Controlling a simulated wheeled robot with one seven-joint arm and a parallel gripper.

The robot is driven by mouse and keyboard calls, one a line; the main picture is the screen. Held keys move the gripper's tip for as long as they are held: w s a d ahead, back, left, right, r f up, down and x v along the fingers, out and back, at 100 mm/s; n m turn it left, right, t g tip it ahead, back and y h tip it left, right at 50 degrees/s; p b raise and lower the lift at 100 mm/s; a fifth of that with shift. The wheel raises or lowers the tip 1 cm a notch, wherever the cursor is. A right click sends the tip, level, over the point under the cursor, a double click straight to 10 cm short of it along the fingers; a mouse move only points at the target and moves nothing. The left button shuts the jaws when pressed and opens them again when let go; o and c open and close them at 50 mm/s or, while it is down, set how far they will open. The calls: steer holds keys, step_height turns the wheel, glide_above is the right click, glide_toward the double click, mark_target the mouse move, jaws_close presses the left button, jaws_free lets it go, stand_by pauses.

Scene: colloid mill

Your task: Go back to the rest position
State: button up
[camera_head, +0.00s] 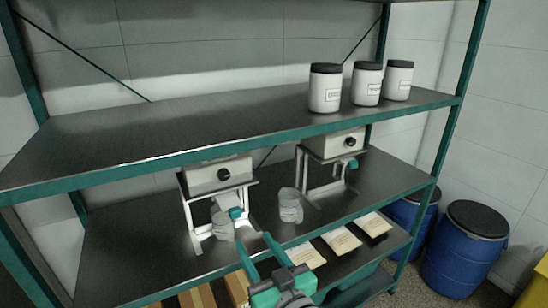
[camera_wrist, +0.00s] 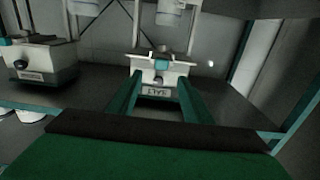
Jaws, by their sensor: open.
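My gripper (camera_head: 256,240) is open and empty at the lower middle of the head view, in front of the front edge of the middle shelf (camera_head: 125,250). Its two teal fingers stand apart, with nothing between them. In the head view, a left machine (camera_head: 205,178) and a right machine (camera_head: 330,146) stand on the middle shelf. A clear beaker (camera_head: 290,207) stands between them. Another clear vessel (camera_head: 222,222) is under the left machine.
The upper shelf (camera_head: 170,128) holds three white jars (camera_head: 325,90) with dark lids. Brown boxes (camera_head: 198,298) sit below. Blue barrels (camera_head: 465,250) stand right of the rack. The rack's right upright (camera_head: 452,130) is nearby.

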steer(key=s+d+f+m+h, duration=0.1)
steer(key=s+f+m+h, duration=0.1)
steer(key=s+f, duration=0.35)
steer(key=s+d+f+m+h, duration=0.2)
steer(key=s+f+m+h, duration=0.1)
steer(key=f, duration=0.6)
steer(key=s+d+f+m+h, duration=0.15)
steer(key=s+f, duration=0.25)
steer(key=f, duration=0.4)
steer(key=s+f+h, duration=0.1)
steer(key=s+f, duration=0.1)
steer(key=s, duration=1)
steer(key=s+f+h, duration=0.1)
steer(key=s+f, duration=0.1)
steer(key=s, duration=1)
steer(key=shift+s+d+f+n, duration=0.2)
steer(key=shift+s+d+n, duration=0.15)
steer(key=shift+n, duration=0.1)
steer(key=shift+w, duration=0.15)
